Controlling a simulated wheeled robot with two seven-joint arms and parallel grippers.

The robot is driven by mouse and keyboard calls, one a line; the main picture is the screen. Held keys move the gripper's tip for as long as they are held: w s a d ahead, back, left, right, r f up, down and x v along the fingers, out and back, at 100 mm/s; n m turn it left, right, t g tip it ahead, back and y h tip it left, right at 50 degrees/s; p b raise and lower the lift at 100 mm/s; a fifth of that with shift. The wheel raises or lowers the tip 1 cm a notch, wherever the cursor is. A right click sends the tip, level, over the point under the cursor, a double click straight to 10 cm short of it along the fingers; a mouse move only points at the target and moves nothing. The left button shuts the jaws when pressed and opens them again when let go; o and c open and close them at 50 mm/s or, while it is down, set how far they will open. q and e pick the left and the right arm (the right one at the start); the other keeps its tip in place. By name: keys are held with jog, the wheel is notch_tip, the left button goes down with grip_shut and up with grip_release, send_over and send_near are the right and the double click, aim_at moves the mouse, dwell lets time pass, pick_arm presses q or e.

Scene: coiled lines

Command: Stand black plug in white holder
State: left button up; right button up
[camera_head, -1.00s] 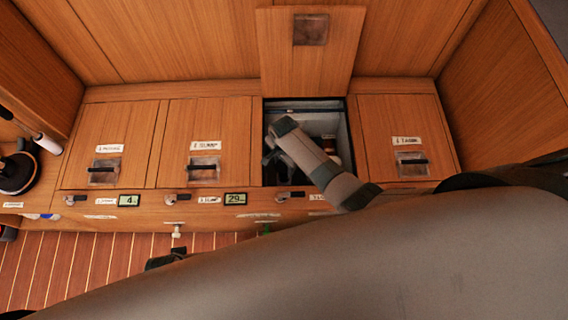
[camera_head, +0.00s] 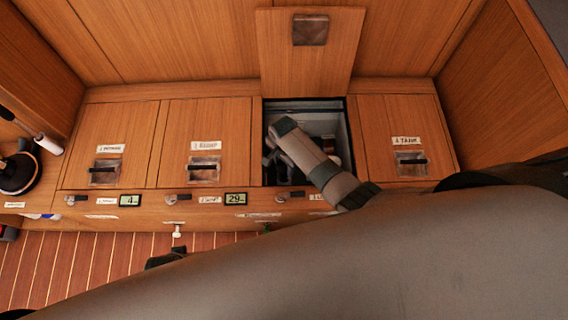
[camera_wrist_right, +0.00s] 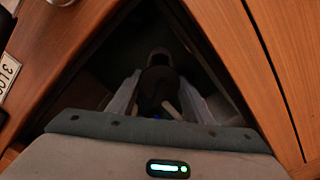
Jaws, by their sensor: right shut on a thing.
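My right gripper (camera_head: 272,155) reaches down into the open locker in the bench, in the head view. In the right wrist view, its two pale fingers close on a dark, rounded thing (camera_wrist_right: 157,82), which looks like the black plug. The locker is dim, so the plug's outline and tilt are hard to make out. I cannot pick out the white holder with certainty. My left gripper is not in view.
The open locker (camera_head: 354,140) has narrow walls around my right wrist. Its raised lid (camera_head: 310,70) stands behind it. Closed lids flank it, one at right (camera_head: 405,115) and others at left (camera_head: 205,125). A dark round object (camera_head: 17,172) sits at far left.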

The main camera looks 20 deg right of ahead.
jog(key=shift+f+b, duration=1.75)
jog(key=shift+f, duration=0.75)
jog(key=shift+r+p, duration=0.45)
jog(key=shift+p, duration=0.2)
dwell(0.5)
jog(key=shift+p, duration=0.45)
dwell(1.1)
jog(key=shift+f+b, duration=0.35)
jog(key=shift+f, duration=0.1)
dwell(0.4)
jog(key=shift+r+p, duration=0.4)
jog(key=shift+p, duration=0.35)
dwell(1.2)
